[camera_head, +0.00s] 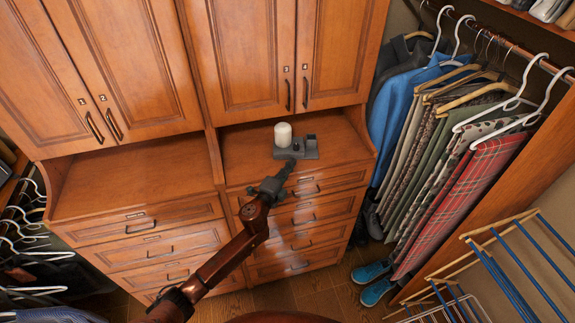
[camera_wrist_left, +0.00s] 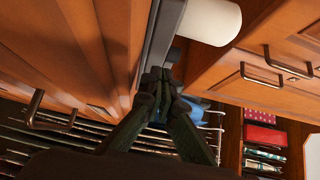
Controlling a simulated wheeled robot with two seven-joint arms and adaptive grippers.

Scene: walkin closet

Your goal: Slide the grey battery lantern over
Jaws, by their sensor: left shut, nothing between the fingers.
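A grey flat base (camera_head: 284,154) sits on the right-hand wooden counter, with a white cylinder (camera_head: 283,134) upright at its left and a dark grey block (camera_head: 311,143) at its right. I take this grey group for the lantern, but cannot tell which part is the lantern itself. In the left wrist view the grey base (camera_wrist_left: 160,38) and white cylinder (camera_wrist_left: 210,18) are cut off at the top. My left gripper (camera_head: 290,165) is shut and empty at the front edge of the base; its fingertips also show in the wrist view (camera_wrist_left: 158,76). Contact is unclear. My right gripper is out of view.
The counter (camera_head: 345,140) is bare to the right of the group, up to a side panel. Closed cabinet doors (camera_head: 250,60) are above and drawers (camera_head: 310,215) below. Hanging clothes (camera_head: 450,150) are at the right. The left counter (camera_head: 130,180) is empty.

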